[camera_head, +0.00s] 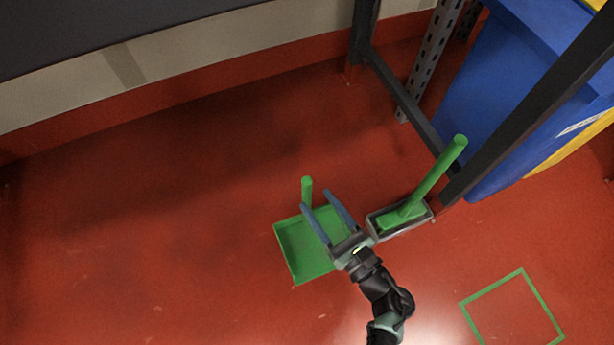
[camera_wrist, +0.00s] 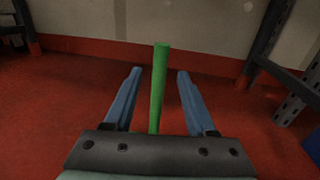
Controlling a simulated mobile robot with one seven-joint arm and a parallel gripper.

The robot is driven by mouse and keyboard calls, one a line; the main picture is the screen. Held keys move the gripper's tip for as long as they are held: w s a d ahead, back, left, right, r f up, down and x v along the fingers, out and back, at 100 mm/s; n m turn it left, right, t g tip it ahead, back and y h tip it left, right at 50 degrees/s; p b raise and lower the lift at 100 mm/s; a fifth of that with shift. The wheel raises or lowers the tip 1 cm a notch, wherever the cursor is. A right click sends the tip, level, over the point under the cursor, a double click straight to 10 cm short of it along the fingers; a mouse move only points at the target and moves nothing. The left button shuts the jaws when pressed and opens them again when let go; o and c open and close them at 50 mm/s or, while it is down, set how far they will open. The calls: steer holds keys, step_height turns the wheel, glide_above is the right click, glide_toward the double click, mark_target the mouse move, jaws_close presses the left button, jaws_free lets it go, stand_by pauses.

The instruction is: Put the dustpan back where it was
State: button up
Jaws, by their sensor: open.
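The green dustpan (camera_head: 291,250) lies on the red floor, with its short green handle (camera_head: 307,190) standing up at its far side. The handle also shows in the wrist view (camera_wrist: 158,85), upright between the two blue fingers. My gripper (camera_head: 328,200) is open above the dustpan and covers part of its right side. In the wrist view my gripper (camera_wrist: 159,75) has a gap on both sides of the handle, and I see no contact. A green square outline (camera_head: 512,310) is marked on the floor at the lower right, with bare floor inside.
A green brush (camera_head: 432,178) stands in a grey tray (camera_head: 386,236) just right of my gripper. A dark metal frame (camera_head: 408,105) and a blue bin (camera_head: 500,95) stand at the upper right. The floor on the left is clear up to the wall.

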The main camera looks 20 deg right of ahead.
steer(key=p+v, duration=0.1)
steer(key=v, duration=0.3)
stand_by(0.5)
